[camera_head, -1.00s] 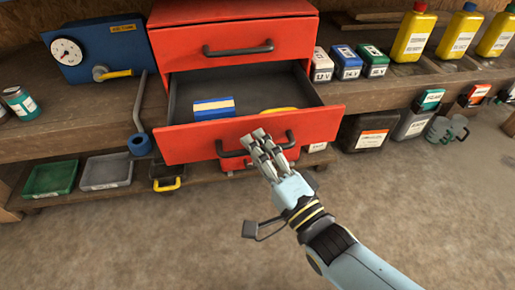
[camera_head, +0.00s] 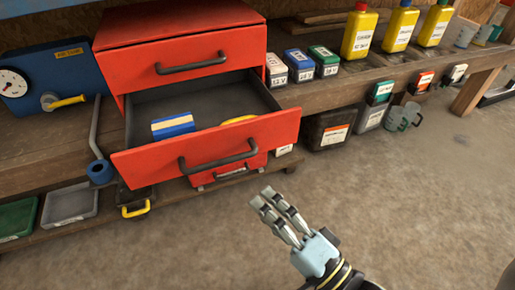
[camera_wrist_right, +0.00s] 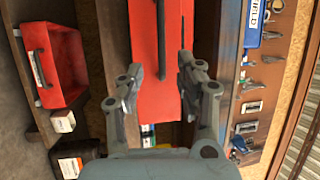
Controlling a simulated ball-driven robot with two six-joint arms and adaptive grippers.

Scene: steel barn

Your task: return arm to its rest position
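My right gripper (camera_head: 280,212) is in front of the open drawer and to the right of its handle, apart from it, over the bare floor. In the right wrist view its two fingers (camera_wrist_right: 172,80) stand apart with nothing between them. The red drawer (camera_head: 225,143) is pulled out of the red cabinet (camera_head: 190,45). In it lie a blue and white block (camera_head: 173,126) and a yellow thing (camera_head: 238,119), partly hidden by the drawer front. My left gripper does not show.
The cabinet stands on a wooden bench (camera_head: 350,85) with several yellow bottles (camera_head: 359,32) and battery-like boxes (camera_head: 299,66). A blue box with a gauge (camera_head: 55,72) stands at the left. Trays (camera_head: 70,205) and cans (camera_head: 330,130) sit on the lower shelf. The floor (camera_head: 420,220) at right is clear.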

